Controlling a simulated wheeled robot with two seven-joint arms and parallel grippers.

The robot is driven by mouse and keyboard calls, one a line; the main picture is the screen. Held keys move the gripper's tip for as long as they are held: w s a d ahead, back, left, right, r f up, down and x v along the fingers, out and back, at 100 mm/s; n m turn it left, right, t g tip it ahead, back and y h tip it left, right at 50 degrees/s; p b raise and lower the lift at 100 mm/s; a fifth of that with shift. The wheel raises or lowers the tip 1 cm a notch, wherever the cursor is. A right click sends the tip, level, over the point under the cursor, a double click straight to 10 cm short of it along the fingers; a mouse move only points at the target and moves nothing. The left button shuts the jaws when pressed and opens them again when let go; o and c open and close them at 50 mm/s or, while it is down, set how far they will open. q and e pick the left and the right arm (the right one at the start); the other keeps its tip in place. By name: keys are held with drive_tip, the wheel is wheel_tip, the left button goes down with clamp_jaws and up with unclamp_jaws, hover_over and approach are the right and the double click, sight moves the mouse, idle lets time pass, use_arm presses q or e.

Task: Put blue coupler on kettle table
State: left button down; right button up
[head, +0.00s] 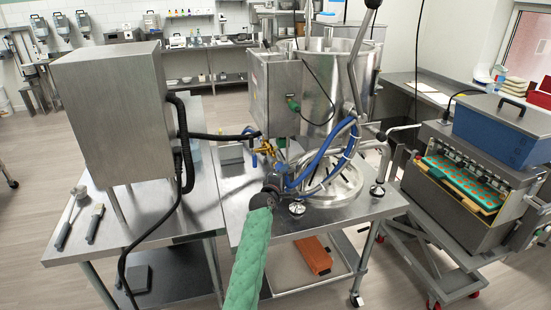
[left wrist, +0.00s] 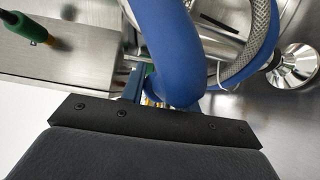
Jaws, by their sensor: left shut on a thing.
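My left gripper (head: 272,192), at the end of the green-sleeved arm, is just above the kettle table (head: 345,210), near its front edge. It is shut on the blue coupler, which is mostly hidden behind the gripper. In the left wrist view, a thick blue hose (left wrist: 172,45) comes down to the dark gripper body (left wrist: 155,122), with a small blue-green part (left wrist: 133,82) beside it. In the head view, the blue hose (head: 318,160) loops beside the steel kettle (head: 335,75). My right gripper is not in view.
A brass valve (head: 265,148) and pipework stand just behind the gripper. A steel cabinet (head: 110,110) with black hoses stands at left. The depositor machine (head: 470,180) stands on a cart at right. Bare tabletop shows left of the gripper and along the front right.

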sight(280, 166)
use_arm(q)
drive_tip(key=shift+w+a+f+b, duration=0.1)
drive_tip(key=shift+w+a+b, duration=0.15)
drive_tip(key=shift+w+b, duration=0.55)
drive_tip(key=shift+w+a+f+b, duration=0.1)
drive_tip(key=shift+w+a+b, duration=0.15)
drive_tip(key=shift+w+b, duration=0.6)
drive_tip(key=shift+w+a+b, duration=0.25)
drive_tip(key=shift+w+b, duration=0.1)
drive_tip(key=shift+w, duration=0.85)
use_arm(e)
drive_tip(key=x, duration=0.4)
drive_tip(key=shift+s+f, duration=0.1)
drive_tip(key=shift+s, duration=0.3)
